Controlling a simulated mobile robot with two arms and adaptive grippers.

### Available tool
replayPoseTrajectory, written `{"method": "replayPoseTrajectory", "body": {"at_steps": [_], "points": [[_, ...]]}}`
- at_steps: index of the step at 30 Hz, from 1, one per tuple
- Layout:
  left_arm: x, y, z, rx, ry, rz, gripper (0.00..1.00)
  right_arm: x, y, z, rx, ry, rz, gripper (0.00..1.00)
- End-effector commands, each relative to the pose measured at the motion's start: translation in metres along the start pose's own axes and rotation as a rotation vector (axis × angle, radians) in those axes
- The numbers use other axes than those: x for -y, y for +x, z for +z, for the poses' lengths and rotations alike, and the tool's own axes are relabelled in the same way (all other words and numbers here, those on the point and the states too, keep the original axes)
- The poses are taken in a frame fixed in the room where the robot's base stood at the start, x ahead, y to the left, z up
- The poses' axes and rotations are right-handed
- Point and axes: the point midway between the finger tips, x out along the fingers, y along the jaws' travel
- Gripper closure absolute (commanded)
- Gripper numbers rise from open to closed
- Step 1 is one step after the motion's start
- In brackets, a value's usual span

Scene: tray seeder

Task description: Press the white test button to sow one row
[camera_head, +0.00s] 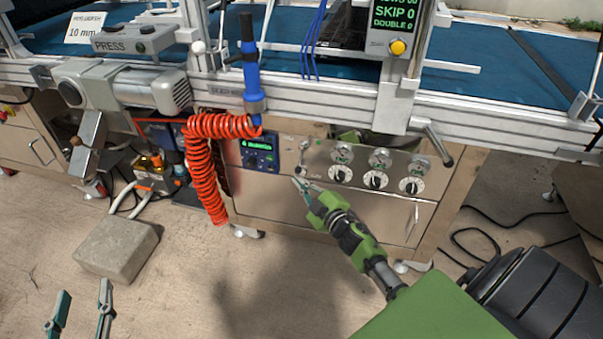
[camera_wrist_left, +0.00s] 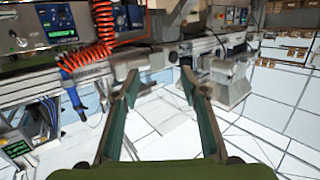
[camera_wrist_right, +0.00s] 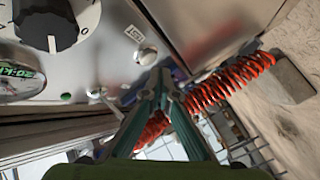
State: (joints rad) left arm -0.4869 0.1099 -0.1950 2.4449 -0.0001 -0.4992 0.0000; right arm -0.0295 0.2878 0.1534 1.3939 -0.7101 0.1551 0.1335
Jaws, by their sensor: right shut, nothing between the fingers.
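The steel control panel (camera_head: 330,205) sits on the front of the machine. In the right wrist view, a small pale, shiny round button (camera_wrist_right: 147,55) stands on the panel beside a small label (camera_wrist_right: 134,32) that looks like TEST. My right gripper (camera_head: 300,184) is shut and empty in front of the panel's lower left part. In its wrist view, its tips (camera_wrist_right: 163,78) show close to the button, and I cannot tell whether they touch it. In the head view the button is not clear. My left gripper (camera_head: 83,290) is open and empty, low at the left, away from the panel.
Several black dials (camera_head: 375,180) and round gauges (camera_head: 379,158) lie right of my right gripper. A blue display (camera_head: 258,154) and a red coiled hose (camera_head: 204,165) are to its left. A concrete block (camera_head: 118,247) stands on the floor near my left gripper.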

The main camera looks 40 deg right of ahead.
Motion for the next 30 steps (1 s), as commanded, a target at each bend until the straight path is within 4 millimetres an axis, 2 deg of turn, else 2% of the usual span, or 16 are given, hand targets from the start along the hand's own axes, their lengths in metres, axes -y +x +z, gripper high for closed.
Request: {"method": "replayPoseTrajectory", "body": {"at_steps": [9,24,30], "points": [[0.0,0.001,-0.002,0.006,0.002,0.001,0.6,0.003,-0.003,-0.003,0.0,0.001,-0.001,1.0],[0.006,-0.013,0.049,0.242,0.004,-0.011,0.6,0.02,-0.027,-0.02,-0.001,0.002,-0.001,1.0],[0.008,-0.019,0.063,0.308,0.004,-0.015,0.6,0.025,-0.034,-0.025,0.0,0.001,0.0,1.0]]}}
